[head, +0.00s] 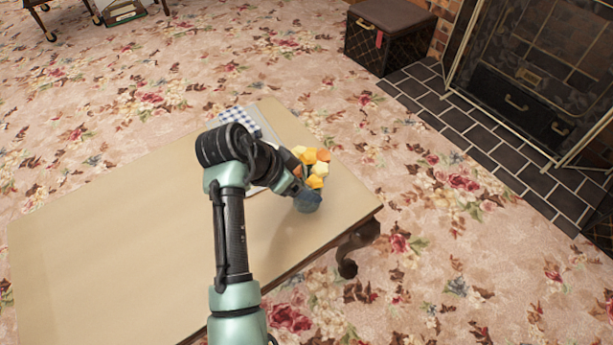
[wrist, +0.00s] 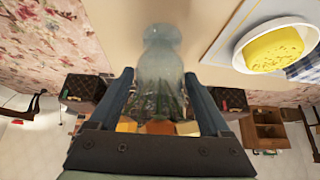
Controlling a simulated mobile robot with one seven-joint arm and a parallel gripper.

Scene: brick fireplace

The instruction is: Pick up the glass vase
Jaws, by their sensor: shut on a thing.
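The glass vase (wrist: 160,72) is clear and pale, and shows upside down in the wrist view between the two fingers of my gripper (wrist: 160,78). My gripper is shut on it, with one finger on each side. Orange and yellow flowers (head: 316,170) show beside my gripper (head: 299,193) in the head view, and their orange parts also show near the palm in the wrist view. In the head view my gripper hides most of the vase, over the table's right end. I cannot tell whether the vase's base touches the table.
The wooden table (head: 120,220) is mostly bare to the left. A blue checkered cloth (head: 238,115) lies near its far edge, partly behind my arm. A white dish with yellow food (wrist: 275,48) is close by.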

